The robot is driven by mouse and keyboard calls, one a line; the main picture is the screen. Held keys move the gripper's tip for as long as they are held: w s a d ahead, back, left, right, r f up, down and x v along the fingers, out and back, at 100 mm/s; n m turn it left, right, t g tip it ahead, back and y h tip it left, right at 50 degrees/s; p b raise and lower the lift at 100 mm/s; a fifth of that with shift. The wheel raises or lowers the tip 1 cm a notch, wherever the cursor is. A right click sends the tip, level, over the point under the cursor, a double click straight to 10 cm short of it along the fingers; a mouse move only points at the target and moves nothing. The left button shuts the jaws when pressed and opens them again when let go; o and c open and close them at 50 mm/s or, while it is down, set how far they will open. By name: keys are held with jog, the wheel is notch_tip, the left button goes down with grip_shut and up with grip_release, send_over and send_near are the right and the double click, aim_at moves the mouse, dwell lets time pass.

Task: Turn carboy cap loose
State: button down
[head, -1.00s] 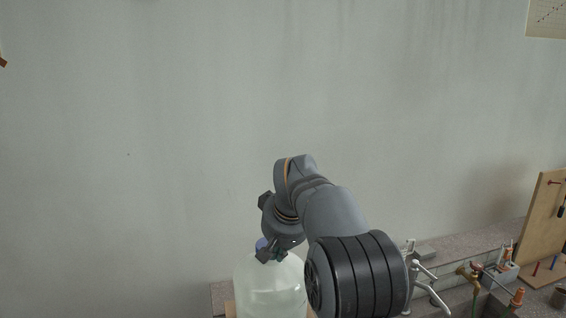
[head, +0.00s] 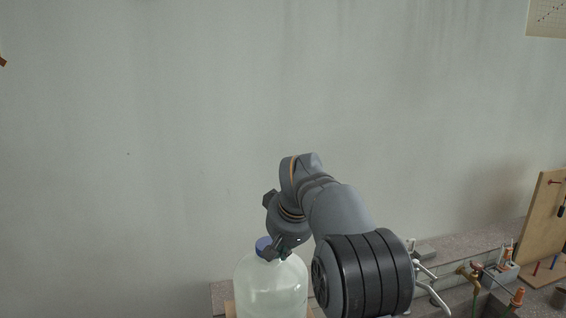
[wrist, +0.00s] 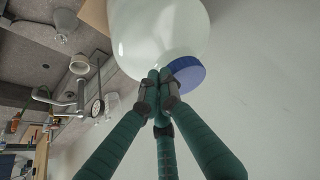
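The carboy (head: 270,290) is a large, pale translucent bottle standing upright. Its blue cap (head: 263,247) sits at the top, just left of my gripper (head: 279,251). In the wrist view, the carboy (wrist: 155,30) is at the top and the cap (wrist: 188,76) shows to the right of the fingertips.
A sink area with a metal tap (head: 430,285) and brass valves (head: 468,274) lies right of the carboy. A wooden board (head: 546,225) stands at the far right. The plain wall (head: 150,150) is behind, and the space left of the carboy looks clear.

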jog(key=shift+s+d, duration=0.1)
jog(key=shift+s, duration=0.05)
jog(key=shift+s, duration=0.1)
jog(key=shift+d+r, duration=0.1)
notch_tip(320, 180, up, 6)
jog(key=p, duration=0.5)
jog(key=shift+s, duration=0.1)
